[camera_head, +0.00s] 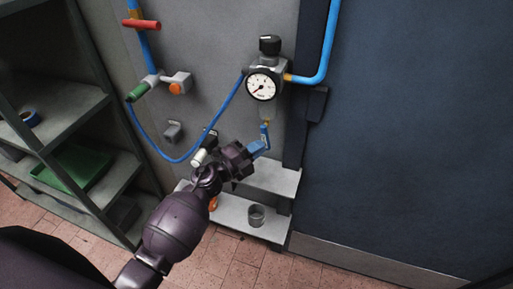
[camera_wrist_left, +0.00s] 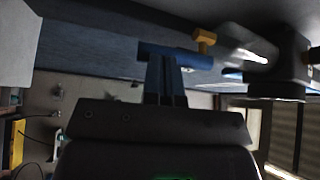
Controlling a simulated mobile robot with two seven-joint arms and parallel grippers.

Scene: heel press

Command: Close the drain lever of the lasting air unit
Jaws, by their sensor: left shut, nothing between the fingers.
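The lasting air unit (camera_head: 268,72) is on the grey wall panel, with a round white gauge (camera_head: 262,86) and a black knob on top. Its small blue drain lever (camera_head: 265,131) is below the gauge by a brass fitting. In the left wrist view the lever (camera_wrist_left: 190,57) is a blue bar beside a brass stem (camera_wrist_left: 205,40). My left gripper (camera_head: 262,147) is shut and empty, its fingertips at the lever's lower end. In the left wrist view its fingers (camera_wrist_left: 166,62) overlap the bar; I cannot tell whether they touch. My right gripper is not in view.
A blue hose (camera_head: 174,158) loops left to a valve with a green end (camera_head: 137,92). A red handle (camera_head: 141,24) is above it. Low grey shelves (camera_head: 235,208) hold a grey cup (camera_head: 257,215). A shelf rack stands left; a dark blue panel (camera_head: 410,130) fills the right.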

